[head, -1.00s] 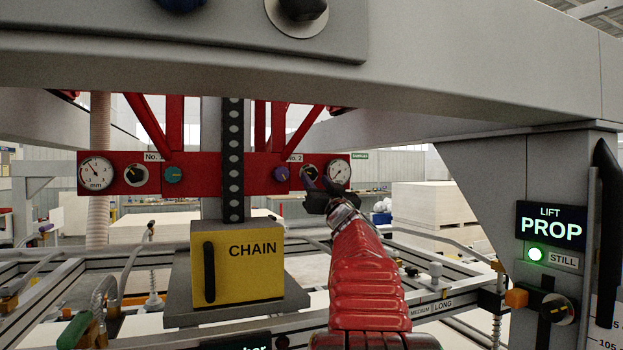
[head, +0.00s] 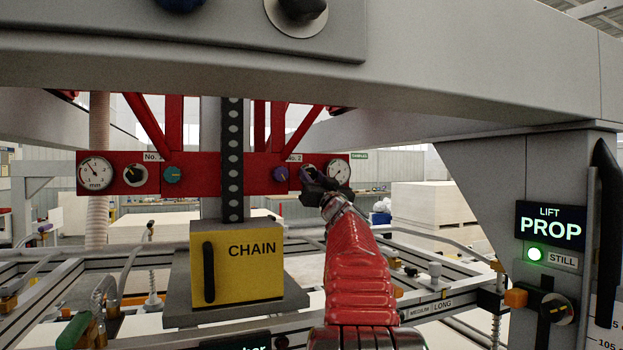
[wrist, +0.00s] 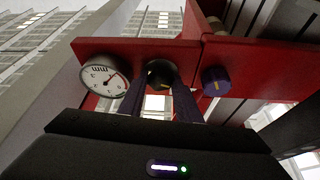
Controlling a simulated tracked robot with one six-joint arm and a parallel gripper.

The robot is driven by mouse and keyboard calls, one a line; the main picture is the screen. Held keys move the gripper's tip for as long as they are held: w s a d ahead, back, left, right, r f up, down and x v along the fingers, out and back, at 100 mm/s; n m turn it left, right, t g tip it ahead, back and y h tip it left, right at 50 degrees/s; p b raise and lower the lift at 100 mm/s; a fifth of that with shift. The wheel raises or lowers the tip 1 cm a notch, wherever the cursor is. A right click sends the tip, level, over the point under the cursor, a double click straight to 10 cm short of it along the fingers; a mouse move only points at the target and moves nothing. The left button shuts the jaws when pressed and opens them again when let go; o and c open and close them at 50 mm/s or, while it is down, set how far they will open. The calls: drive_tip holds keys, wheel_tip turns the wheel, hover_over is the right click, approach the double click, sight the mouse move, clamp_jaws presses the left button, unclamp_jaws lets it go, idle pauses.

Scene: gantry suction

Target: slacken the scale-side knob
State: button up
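The red No. 2 panel carries a white dial gauge (head: 338,173) at its right end, a dark knob beside it and a purple knob (head: 281,175) farther left. In the wrist view the order is mirrored: gauge (wrist: 104,76) at left, dark knob (wrist: 161,73) in the middle with a yellow mark, purple knob (wrist: 215,80) at right. My gripper (head: 318,178) is at the dark knob, covering part of it in the head view. In the wrist view my gripper's fingers (wrist: 161,88) are apart, one on each side of the dark knob. Whether they press on it cannot be told.
A No. 1 panel with a gauge (head: 95,172), a dark knob (head: 135,175) and a teal knob (head: 172,175) is at left. A black column (head: 232,160) and yellow CHAIN box (head: 265,265) stand between. A grey beam (head: 430,70) spans overhead. The LIFT display (head: 550,226) reads PROP.

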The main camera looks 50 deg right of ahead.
drive_tip(key=shift+c, duration=1.4)
drive_tip(key=shift+a, duration=0.2)
drive_tip(key=shift+c, duration=0.2)
drive_tip(key=shift+r, duration=0.1)
drive_tip(key=shift+d+n+t+y, duration=0.1)
drive_tip(key=shift+n+t+y, duration=0.2)
drive_tip(key=shift+n, duration=0.3)
drive_tip(key=shift+n+t+y, duration=0.3)
drive_tip(key=shift+n+y, duration=0.2)
drive_tip(key=shift+n, duration=0.3)
drive_tip(key=n+y, duration=0.1)
drive_tip(key=n, duration=0.2)
drive_tip(key=n+y, duration=0.2)
drive_tip(key=n, duration=0.2)
drive_tip(key=shift+r+t, duration=0.1)
drive_tip(key=shift+t, duration=0.3)
drive_tip(key=shift+y, duration=0.4)
